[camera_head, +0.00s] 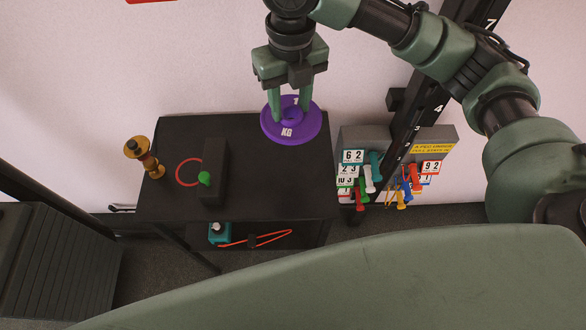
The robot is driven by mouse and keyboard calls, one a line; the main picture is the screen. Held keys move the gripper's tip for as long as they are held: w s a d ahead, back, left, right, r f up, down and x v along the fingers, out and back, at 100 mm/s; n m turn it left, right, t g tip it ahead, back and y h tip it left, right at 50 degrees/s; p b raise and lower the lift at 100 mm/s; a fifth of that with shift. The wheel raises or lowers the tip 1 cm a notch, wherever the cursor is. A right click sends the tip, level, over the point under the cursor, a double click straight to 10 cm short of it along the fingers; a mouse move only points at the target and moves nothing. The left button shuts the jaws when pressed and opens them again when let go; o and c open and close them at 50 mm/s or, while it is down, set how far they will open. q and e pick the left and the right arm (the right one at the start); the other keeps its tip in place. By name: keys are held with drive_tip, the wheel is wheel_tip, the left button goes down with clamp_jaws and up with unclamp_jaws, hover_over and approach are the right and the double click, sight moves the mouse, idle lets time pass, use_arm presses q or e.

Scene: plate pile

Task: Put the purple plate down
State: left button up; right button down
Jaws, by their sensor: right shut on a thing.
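The purple plate (270,128) is a round weight disc with white lettering, "KG" showing on its front part. It is at the back right corner of the black table (275,175). My right gripper (290,112) points down from above and is shut on the purple plate near its middle. The plate looks flat and level; I cannot tell whether it touches the table top or hangs just above it. My left gripper is not in view.
Numbered racks with coloured handles (372,165) stand to the right. The table's front right is clear.

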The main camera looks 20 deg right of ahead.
drive_tip(key=f+n, duration=0.1)
drive_tip(key=f, duration=0.5)
drive_tip(key=f+p, duration=0.1)
drive_tip(key=f, duration=0.6)
drive_tip(key=f+n+p, duration=0.1)
drive_tip(key=f, duration=0.6)
drive_tip(key=shift+w+d+n, duration=0.15)
drive_tip(key=shift+d+n, duration=0.15)
drive_tip(key=c, duration=0.8)
unclamp_jaws()
drive_tip(key=shift+f, duration=0.2)
drive_tip(key=r+b, duration=0.1)
drive_tip(key=r, duration=1.1)
drive_tip(key=shift+s+r+b, duration=0.15)
drive_tip(key=shift+s+b, duration=0.05)
drive_tip(key=shift+b, duration=0.15)
